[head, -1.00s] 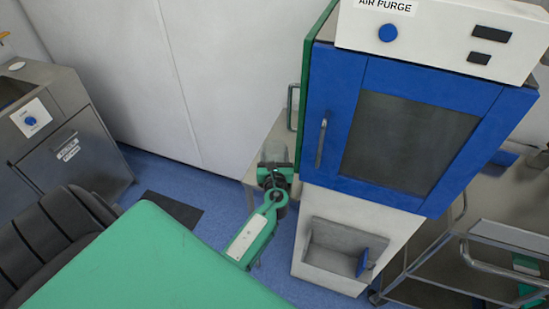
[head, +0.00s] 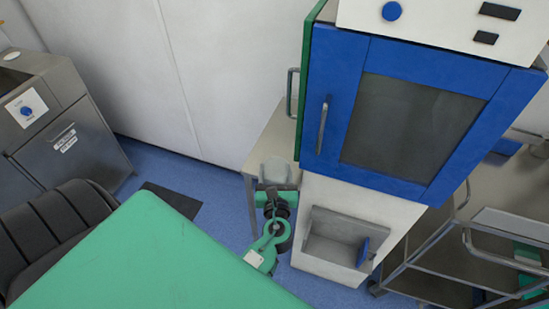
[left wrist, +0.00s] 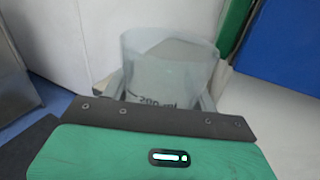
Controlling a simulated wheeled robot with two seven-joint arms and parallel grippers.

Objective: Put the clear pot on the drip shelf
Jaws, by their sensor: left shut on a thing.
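In the head view the pot (head: 274,171) shows small and pale at the end of my left gripper (head: 276,186), in front of the narrow side table. My left gripper is shut on it. A grey open recess with a ledge (head: 338,252) in the white cabinet base is to the right of the gripper; I cannot tell whether this is the drip shelf. My right gripper is not in view.
A tall cabinet with a blue door (head: 345,100) stands above the recess. A narrow side table (head: 256,160) is against the wall. A metal trolley (head: 470,235) stands at right, a steel unit (head: 65,130) at left.

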